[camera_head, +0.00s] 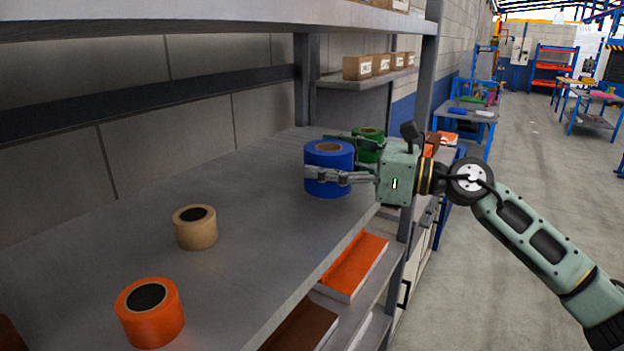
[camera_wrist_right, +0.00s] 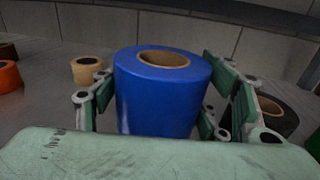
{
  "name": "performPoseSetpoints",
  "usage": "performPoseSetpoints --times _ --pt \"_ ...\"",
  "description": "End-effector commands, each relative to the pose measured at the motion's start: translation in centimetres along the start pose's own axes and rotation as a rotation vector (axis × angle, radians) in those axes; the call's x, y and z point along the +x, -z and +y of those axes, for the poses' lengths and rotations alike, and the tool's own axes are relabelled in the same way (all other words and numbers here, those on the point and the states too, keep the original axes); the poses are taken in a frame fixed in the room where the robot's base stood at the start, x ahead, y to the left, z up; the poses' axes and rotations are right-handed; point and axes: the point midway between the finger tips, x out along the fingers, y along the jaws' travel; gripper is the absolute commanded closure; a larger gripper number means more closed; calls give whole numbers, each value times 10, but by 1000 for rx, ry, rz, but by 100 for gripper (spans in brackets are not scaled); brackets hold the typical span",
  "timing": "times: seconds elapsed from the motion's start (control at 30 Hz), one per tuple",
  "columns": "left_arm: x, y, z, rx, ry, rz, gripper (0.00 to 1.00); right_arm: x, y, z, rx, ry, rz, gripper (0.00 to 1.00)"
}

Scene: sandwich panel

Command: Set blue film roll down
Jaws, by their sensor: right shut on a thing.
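The blue film roll (camera_head: 329,154) is upright at the far right part of the grey shelf (camera_head: 240,215). My right gripper (camera_head: 335,165) comes in from the right and is shut on the roll, with one finger across its near side. In the right wrist view the blue film roll (camera_wrist_right: 160,95) stands between the two fingers of my right gripper (camera_wrist_right: 165,105). I cannot tell whether its base touches the shelf, as the base is hidden in the wrist view. My left gripper does not show.
A green roll (camera_head: 369,140) stands close beside the blue roll, behind the gripper. A tan roll (camera_head: 195,228) and an orange roll (camera_head: 150,312) stand on the nearer shelf. Small boxes (camera_head: 357,68) sit on a raised shelf. The shelf between the tan and blue rolls is clear.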

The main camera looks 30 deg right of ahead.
Motion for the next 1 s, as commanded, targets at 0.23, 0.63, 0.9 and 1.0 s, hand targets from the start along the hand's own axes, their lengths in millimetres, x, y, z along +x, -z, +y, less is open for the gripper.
performPoseSetpoints --times 0.23,0.63,0.9,1.0 --pt "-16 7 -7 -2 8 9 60 20 13 13 0 1 -2 66" --pt "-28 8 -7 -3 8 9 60 20 53 13 0 2 -2 66" --pt "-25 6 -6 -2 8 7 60 20 55 13 -1 2 -1 66" --pt "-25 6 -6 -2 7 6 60 20 56 13 -1 1 0 28"
